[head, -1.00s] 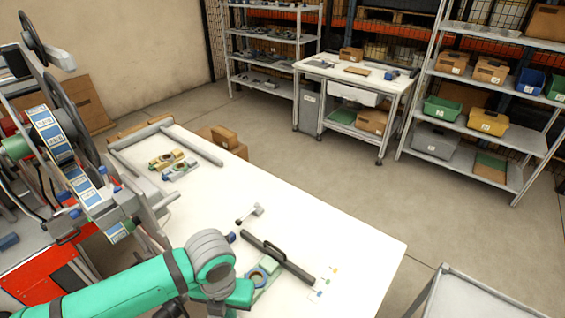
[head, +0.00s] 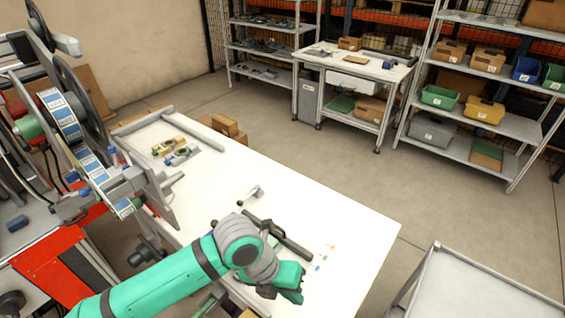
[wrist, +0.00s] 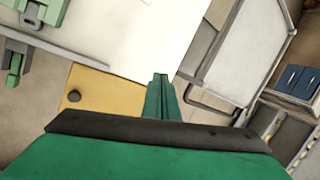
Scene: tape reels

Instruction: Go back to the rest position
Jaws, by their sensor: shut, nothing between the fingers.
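My gripper (head: 290,285) shows in the head view at the end of my green arm, at the front right of the white table (head: 345,225). In the wrist view its green fingers (wrist: 161,95) are together, with nothing visible between them. In that view a tan surface with a dark round knob (wrist: 73,96) lies left of the fingers and a white surface lies beyond them. The arm partly hides a dark bar (head: 280,236) on the table.
A labelling machine with tape reels (head: 62,115) stands at the left. A grey cart (head: 455,285) is at the lower right. Small parts (head: 178,150) lie at the table's far left. Shelves with bins (head: 483,110) stand behind. Open floor (head: 300,155) lies between table and shelves.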

